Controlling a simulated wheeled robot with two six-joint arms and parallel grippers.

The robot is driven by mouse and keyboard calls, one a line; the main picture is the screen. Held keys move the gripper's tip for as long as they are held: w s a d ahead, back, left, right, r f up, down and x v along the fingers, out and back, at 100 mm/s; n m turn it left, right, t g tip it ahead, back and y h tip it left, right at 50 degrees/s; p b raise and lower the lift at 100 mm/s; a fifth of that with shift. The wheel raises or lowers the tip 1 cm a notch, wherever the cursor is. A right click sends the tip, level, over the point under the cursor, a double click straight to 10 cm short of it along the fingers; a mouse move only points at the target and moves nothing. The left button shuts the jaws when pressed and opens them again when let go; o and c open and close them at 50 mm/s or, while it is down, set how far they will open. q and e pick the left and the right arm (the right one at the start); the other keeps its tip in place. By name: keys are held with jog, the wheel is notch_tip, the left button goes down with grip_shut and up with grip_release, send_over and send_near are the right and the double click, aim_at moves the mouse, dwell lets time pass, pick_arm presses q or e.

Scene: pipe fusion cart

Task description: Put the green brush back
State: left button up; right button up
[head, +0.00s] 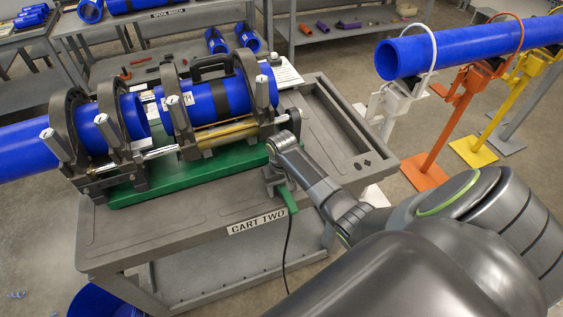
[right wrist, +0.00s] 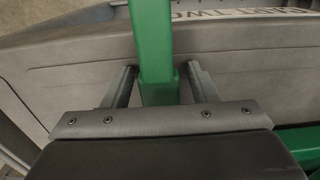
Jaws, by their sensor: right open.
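A green bar-like piece (head: 288,199) shows at the front edge of the cart, just below my right gripper (head: 274,181). I cannot tell whether it is the green brush; its far end is hidden. In the right wrist view a green bar (right wrist: 154,45) passes between the two fingers of my right gripper (right wrist: 161,69). The fingers are open, with a gap on each side of the bar. My left gripper is not in view.
The grey cart (head: 180,245) carries a green base (head: 190,173) with a clamp machine holding blue pipes (head: 215,98). A black cable (head: 287,250) hangs at the cart's front. A blue pipe (head: 440,52) rests on stands at the right. The cart's right tray (head: 335,125) is largely clear.

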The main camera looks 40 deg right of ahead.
notch_tip(320, 180, up, 12)
jog(key=b, duration=0.1)
jog(key=shift+r, duration=0.15)
dwell(0.3)
dwell(0.3)
